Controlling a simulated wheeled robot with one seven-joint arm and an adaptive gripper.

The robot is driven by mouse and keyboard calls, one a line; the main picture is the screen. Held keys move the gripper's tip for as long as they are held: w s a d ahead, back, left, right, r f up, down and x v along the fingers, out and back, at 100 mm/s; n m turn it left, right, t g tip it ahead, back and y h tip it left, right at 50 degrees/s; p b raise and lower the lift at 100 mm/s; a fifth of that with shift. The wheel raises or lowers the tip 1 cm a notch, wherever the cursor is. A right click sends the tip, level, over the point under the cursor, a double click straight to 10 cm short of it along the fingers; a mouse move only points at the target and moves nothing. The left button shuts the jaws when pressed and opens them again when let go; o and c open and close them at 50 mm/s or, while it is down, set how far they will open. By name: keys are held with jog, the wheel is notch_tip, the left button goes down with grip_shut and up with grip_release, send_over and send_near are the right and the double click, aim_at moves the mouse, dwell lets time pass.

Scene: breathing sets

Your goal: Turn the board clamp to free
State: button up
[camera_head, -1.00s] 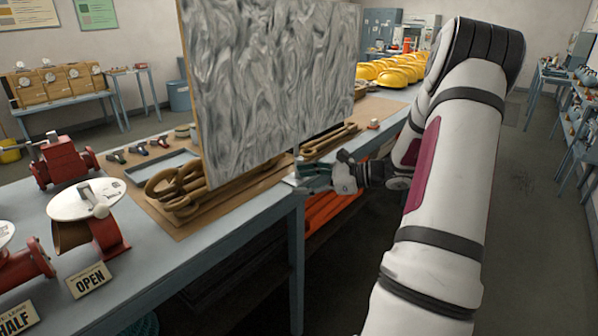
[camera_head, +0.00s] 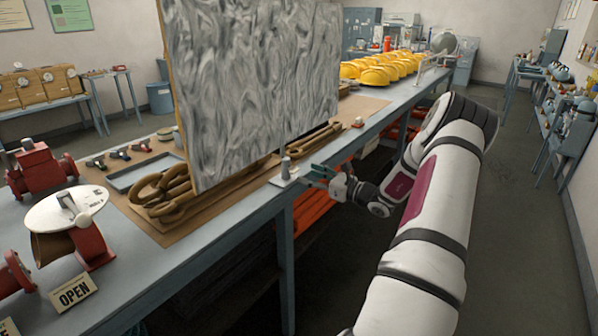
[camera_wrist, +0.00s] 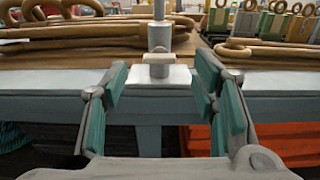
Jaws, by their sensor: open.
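The board clamp (camera_head: 286,171) is a small pale block with a grey post at the front edge of the blue-grey bench, below the tall grey marbled board (camera_head: 255,85). In the wrist view the clamp (camera_wrist: 156,72) shows a short crosswise handle (camera_wrist: 158,58) in front of the upright post, lying roughly level. My gripper (camera_head: 313,172) is just right of the clamp in the head view. In the wrist view my gripper (camera_wrist: 162,95) has its green-padded fingers wide apart, either side of the clamp and short of it. Nothing is between them.
Brown coiled rope (camera_head: 165,190) lies under the board on a brown mat. Yellow helmets (camera_head: 375,72) stand farther along the bench. A red valve with a white disc (camera_head: 68,210) and an OPEN sign (camera_head: 74,293) are at left. The aisle floor (camera_head: 505,230) at right is clear.

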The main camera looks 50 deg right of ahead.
aim_at(297, 171)
jog(key=shift+w+a, duration=0.2)
jog(key=shift+w, duration=2.35)
jog(key=c, duration=1.2)
jog(key=shift+o, duration=0.2)
